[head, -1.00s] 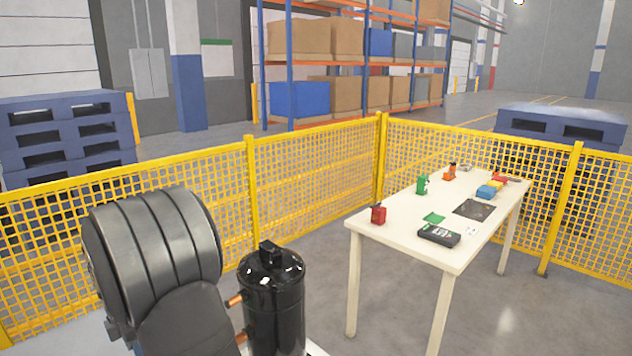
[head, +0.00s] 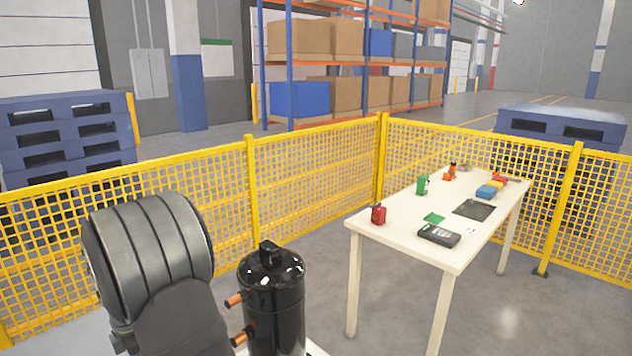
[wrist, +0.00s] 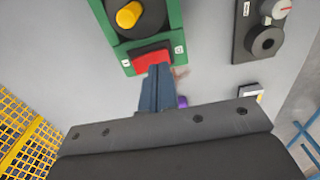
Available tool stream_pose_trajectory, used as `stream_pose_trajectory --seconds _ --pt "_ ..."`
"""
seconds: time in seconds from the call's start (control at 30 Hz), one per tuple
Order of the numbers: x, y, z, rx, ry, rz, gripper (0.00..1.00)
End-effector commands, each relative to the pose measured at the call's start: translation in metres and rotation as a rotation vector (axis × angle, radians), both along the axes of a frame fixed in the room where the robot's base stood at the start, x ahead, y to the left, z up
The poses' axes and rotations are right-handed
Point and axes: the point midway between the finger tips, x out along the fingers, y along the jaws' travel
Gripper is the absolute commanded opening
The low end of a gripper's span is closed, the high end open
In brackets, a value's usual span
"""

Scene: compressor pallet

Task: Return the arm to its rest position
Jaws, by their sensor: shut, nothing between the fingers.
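My gripper (wrist: 158,88) shows in the wrist view with its dark blue-grey fingers together and nothing between them. Its tips overlap the lower edge of a red block (wrist: 152,58) on a green panel (wrist: 120,48); I cannot tell whether they touch it. In the head view my arm is at the lower left, and my gripper is outside that picture.
A black compressor (head: 272,300) with copper stubs stands just right of my arm. A white table (head: 385,240) with small items stands at the right. Yellow mesh fencing (head: 310,180) runs behind. The wrist view shows a grey surface with a black gauge fixture (wrist: 262,38).

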Motion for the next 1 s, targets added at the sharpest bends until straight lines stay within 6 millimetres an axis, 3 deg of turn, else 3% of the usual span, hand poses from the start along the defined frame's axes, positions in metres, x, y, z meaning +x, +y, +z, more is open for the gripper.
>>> stream_pose_trajectory --seconds 0.23,0.63,0.77,1.0 --pt "0.000 0.000 -0.019 0.000 0.000 0.000 0.00" --pt "0.000 0.000 -0.015 0.001 -0.001 0.000 0.00" --pt "0.001 0.001 -0.002 0.002 -0.002 0.000 0.00" --pt "0.001 0.001 0.042 0.004 -0.004 0.000 0.00"
